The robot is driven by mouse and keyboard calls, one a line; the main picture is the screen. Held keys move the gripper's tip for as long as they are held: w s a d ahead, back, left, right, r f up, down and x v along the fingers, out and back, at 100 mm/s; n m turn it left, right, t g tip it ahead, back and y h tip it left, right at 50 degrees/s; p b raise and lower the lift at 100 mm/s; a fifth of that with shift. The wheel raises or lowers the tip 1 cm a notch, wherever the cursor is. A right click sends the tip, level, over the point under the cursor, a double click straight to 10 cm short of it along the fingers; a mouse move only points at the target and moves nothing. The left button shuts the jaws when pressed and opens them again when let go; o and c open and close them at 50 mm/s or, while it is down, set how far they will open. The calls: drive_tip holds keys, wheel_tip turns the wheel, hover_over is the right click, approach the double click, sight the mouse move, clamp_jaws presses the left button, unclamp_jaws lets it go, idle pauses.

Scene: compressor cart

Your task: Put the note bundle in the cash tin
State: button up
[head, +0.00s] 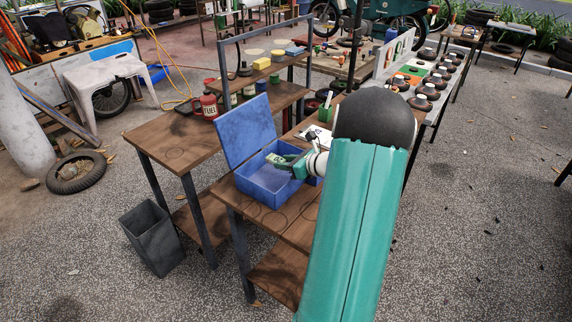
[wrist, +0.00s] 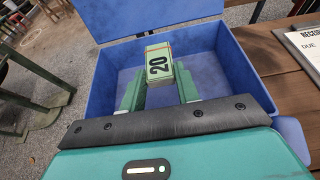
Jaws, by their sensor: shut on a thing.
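The cash tin (head: 263,190) is a blue box on the wooden table with its lid (head: 245,130) standing open. In the wrist view the tin (wrist: 250,75) fills the middle, and its floor shows bare around my gripper. In the head view my gripper (head: 286,162) is over the tin's opening. I cannot tell whether the bundle touches the tin's floor.
A paper with print (wrist: 302,45) lies on the table to the right of the tin. A red fuel can (head: 208,106) and other containers stand on the table behind. A grey bin (head: 152,238) stands on the ground at the left.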

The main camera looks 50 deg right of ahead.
drive_tip(key=shift+f, duration=0.35)
drive_tip(key=shift+f, duration=0.15)
drive_tip(key=shift+f, duration=0.35)
drive_tip(key=shift+f, duration=0.1)
drive_tip(key=o, duration=0.9)
drive_tip(key=shift+o, duration=0.2)
